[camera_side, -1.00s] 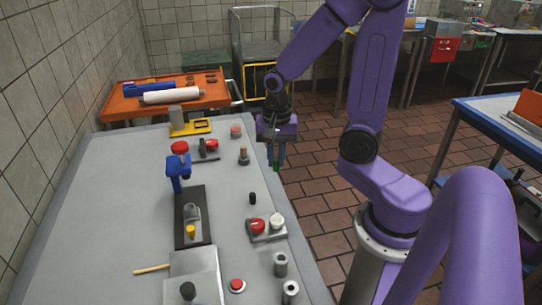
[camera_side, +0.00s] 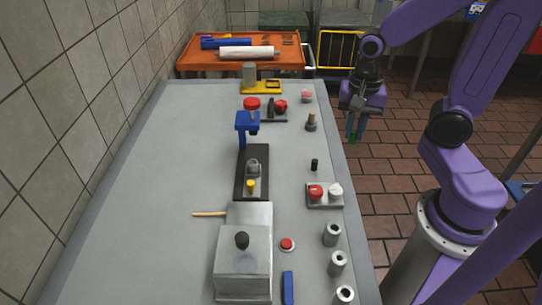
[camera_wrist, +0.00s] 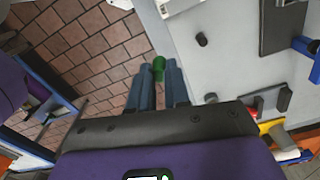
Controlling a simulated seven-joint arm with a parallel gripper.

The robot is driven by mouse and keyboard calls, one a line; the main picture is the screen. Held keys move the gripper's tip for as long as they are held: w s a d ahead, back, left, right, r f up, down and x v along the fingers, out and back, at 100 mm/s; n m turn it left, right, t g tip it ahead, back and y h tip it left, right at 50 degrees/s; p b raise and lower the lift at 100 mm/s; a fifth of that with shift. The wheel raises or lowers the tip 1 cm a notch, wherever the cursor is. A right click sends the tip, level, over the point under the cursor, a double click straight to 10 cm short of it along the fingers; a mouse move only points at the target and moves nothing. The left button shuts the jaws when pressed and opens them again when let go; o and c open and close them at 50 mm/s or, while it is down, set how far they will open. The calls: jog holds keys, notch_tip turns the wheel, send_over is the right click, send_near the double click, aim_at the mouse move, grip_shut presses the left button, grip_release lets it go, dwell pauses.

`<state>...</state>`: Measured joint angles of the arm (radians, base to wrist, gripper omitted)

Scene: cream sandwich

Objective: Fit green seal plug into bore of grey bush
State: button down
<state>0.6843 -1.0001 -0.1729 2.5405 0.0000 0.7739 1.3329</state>
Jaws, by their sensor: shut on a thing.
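My gripper (camera_side: 354,128) is off the right edge of the table, above the tiled floor, in the side view. Its fingers point down and are shut on the green seal plug (camera_side: 352,139). In the wrist view the plug (camera_wrist: 159,68) shows as a green cylinder between the blue-grey fingertips (camera_wrist: 158,82). Several grey hollow cylinders stand at the table's right front, among them one grey bush (camera_side: 332,234) with a dark bore on top. Another grey piece (camera_side: 253,165) sits on the black base of the blue press. I cannot tell which is the task's bush.
The blue press (camera_side: 243,125) stands mid-table on its black base (camera_side: 240,188). A small black cylinder (camera_side: 315,165), a post with a brownish top (camera_side: 311,122) and a plate with red and white knobs (camera_side: 323,201) line the right side. The left table surface is clear.

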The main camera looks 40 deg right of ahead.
jog(key=w+a+r+n, duration=0.2)
jog(key=a, duration=0.4)
jog(key=w+a+r+n, duration=0.2)
jog(key=w+a, duration=0.1)
jog(key=a, duration=0.3)
send_over(255, 167)
jog(key=f, duration=0.6)
jog(key=w+f, duration=0.1)
jog(key=f, duration=0.2)
jog(key=shift+d+f, duration=0.15)
jog(key=shift+d, duration=0.15)
jog(key=shift+w+f, duration=0.1)
jog(key=shift+f, duration=0.2)
jog(key=shift+w+a+f, duration=0.1)
jog(key=shift+f, duration=1.45)
jog(key=shift+f, duration=0.1)
jog(key=c, duration=1.1)
grip_release()
notch_tip(255, 167, up, 12)
